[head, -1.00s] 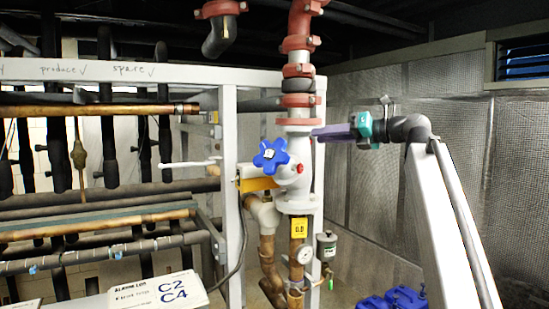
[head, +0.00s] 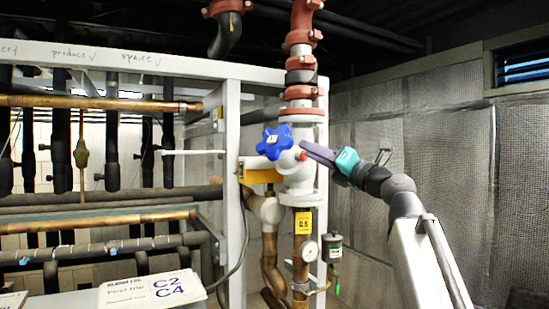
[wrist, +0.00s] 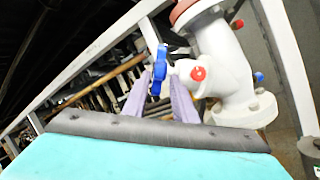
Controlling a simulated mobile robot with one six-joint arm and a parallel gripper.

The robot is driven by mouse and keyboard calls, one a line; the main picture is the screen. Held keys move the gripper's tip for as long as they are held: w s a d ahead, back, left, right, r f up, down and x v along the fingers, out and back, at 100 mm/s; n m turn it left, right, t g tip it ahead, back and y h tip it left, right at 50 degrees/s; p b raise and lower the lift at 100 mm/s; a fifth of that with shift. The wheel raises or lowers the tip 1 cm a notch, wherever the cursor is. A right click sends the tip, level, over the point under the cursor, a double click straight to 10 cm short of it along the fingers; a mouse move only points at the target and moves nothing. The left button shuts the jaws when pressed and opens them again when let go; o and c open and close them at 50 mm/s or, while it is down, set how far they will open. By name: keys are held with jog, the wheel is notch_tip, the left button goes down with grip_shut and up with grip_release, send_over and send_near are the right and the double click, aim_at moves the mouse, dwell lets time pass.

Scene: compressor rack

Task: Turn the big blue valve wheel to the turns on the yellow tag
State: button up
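The blue valve wheel (head: 274,142) sits on the left side of a white valve body (head: 299,172). In the wrist view the wheel (wrist: 159,74) is seen nearly edge-on. A yellow tag (head: 303,222) hangs on the pipe below; its small print seems to read 0.5. My gripper (head: 308,151) has purple fingers and reaches in from the right, near a red cap on the valve. In the wrist view the gripper (wrist: 160,97) is open, with the wheel between and beyond its fingertips. I cannot tell whether a finger touches anything.
A red-collared white pipe (head: 300,92) rises above the valve. A gauge (head: 309,251) and a small dark green canister (head: 332,247) sit below. A white frame post (head: 231,190) and pipes stand left. A sign (head: 152,290) is at lower left.

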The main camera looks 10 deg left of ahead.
aim_at(274, 142)
jog(key=shift+s+a+f+b, duration=0.2)
jog(key=shift+a+f+b, duration=0.35)
jog(key=shift+f, duration=0.3)
jog(key=shift+a, duration=0.1)
jog(key=shift+p+x, duration=1.6)
jog(key=shift+x, duration=5.3)
jog(key=shift+s, duration=0.1)
grip_shut()
